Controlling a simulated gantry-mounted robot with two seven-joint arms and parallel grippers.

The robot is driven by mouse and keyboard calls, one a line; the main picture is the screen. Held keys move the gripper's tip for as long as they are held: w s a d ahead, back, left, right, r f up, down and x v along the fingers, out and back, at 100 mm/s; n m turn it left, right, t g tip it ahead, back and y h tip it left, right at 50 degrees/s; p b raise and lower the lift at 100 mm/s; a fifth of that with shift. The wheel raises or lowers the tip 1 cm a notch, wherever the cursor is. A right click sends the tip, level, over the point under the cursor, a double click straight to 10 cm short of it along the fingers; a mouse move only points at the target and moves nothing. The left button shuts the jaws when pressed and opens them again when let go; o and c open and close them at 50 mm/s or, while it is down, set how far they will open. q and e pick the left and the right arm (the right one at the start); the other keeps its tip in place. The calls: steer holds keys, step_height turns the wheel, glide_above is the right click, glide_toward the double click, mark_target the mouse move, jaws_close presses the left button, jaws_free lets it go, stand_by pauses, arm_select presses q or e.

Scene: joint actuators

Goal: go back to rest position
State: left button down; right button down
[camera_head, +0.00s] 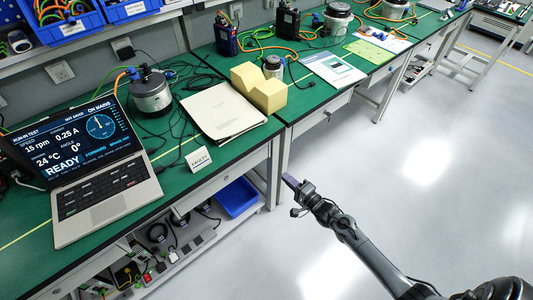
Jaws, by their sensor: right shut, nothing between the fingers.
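My right gripper (291,182) is at the end of my right arm, which comes in from the lower right. It is over the bare floor, just off the front edge of the green bench, apart from everything. It is shut with nothing in it. My left gripper is not in view. A silver and black joint actuator (152,94) with cables stands on the bench behind the laptop. A laptop (105,188) at the left shows a run-in test screen with READY on it.
A yellow V-shaped block (262,92) and a beige folder (222,112) lie on the green bench (170,215). A small "FAULTY" sign (198,159) stands near the front edge. A blue bin (237,197) sits on the shelf below. The floor (400,150) at the right is clear.

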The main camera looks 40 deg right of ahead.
steer(key=s+a+r+n+g+p, duration=0.3)
steer(key=s+a+r+p, duration=0.25)
steer(key=a, duration=0.25)
steer(key=s+a+r+n+g+p, duration=0.2)
steer(key=s+a+r+p, duration=0.25)
steer(key=s+a, duration=0.3)
steer(key=s+a+r+n+g+h, duration=0.1)
steer(key=s+r+n+g, duration=0.35)
steer(key=s+n, duration=0.25)
steer(key=s+a+r+n+g, duration=0.1)
steer(key=s+r+n+g, duration=0.2)
steer(key=s+n+g, duration=0.3)
step_height(320, 180, up, 38)
steer(key=n+t+p, duration=0.1)
steer(key=p, duration=3.7)
steer(key=shift+a+f, duration=0.25)
steer(key=shift+s, duration=0.1)
